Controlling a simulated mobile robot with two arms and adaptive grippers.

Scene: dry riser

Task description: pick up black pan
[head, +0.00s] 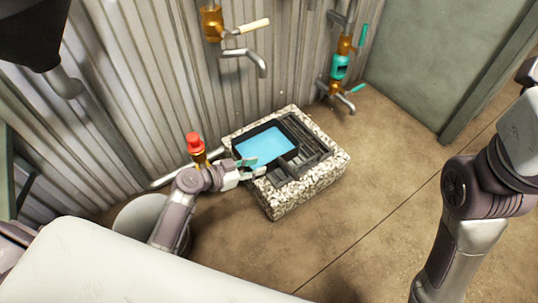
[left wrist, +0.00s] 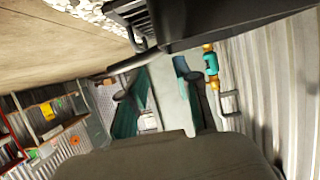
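The black pan (head: 291,156), with bright blue inside, rests on a speckled stone block (head: 318,176) with a dark grate (head: 313,143). In the left wrist view, a large dark body at the top, seemingly the pan (left wrist: 220,18), hides part of the wall. My left gripper (head: 254,167) is at the pan's near-left corner, with its fingers spread apart. In the left wrist view, the fingers (left wrist: 158,105) also show a gap, with nothing clearly held between them. Whether a finger touches the pan is unclear. My right arm shows at the right; its gripper is outside the picture.
A red-topped valve (head: 195,145) stands left of the block. Brass taps (head: 213,24) and a pipe with a teal fitting (head: 340,67) are on the corrugated wall. A pale bucket (head: 140,215) is partly behind my left arm. Floor right of the block is clear.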

